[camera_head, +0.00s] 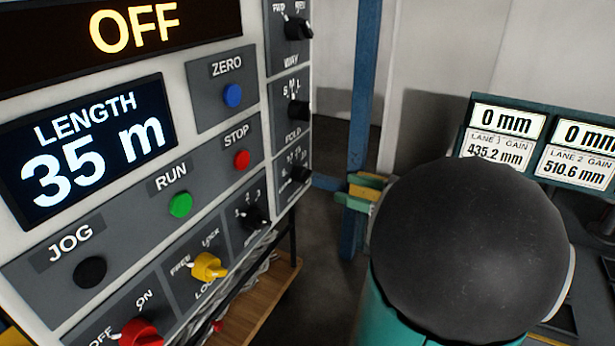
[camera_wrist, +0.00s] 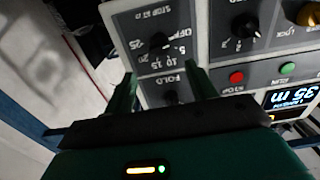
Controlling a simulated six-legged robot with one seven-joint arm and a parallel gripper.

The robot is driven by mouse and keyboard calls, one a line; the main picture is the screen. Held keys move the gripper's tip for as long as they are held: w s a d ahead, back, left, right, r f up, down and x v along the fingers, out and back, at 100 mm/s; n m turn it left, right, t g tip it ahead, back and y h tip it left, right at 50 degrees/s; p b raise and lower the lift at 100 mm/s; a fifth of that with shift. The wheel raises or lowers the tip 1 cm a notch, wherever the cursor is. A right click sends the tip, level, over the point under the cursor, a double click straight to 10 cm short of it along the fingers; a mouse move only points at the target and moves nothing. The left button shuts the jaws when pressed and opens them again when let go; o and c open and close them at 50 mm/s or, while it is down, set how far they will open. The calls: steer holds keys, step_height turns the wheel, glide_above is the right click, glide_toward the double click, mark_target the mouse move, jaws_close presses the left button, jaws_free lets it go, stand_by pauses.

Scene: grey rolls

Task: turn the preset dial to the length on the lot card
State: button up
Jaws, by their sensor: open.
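The preset dial (camera_wrist: 158,42), marked "STOP AT m", is a black knob with a ring of numbers and OFF, upside down in the wrist view. In the head view the lowest dial (camera_head: 300,173) on the panel's right side seems to be it, seen edge-on. Its pointer is too small to read. My gripper (camera_wrist: 161,80) is open and empty, its two green fingers apart and facing the panel. The "FOLD" dial (camera_wrist: 170,97) shows between them, with the preset dial just beyond. I see no lot card. The length display (camera_head: 85,150) reads 35 m.
An upper display (camera_head: 135,30) reads OFF. Buttons and other knobs crowd the panel, including a red knob (camera_head: 140,332) and a yellow knob (camera_head: 208,266). A blue post (camera_head: 360,90) stands right of the panel. Lane readouts (camera_head: 505,122) show 0 mm at right.

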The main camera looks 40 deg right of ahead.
mark_target(310, 177)
steer(key=x, duration=1)
steer(key=shift+w+f, duration=0.1)
steer(key=shift+w, duration=0.05)
steer(key=c, duration=1)
steer(key=shift+o, duration=0.2)
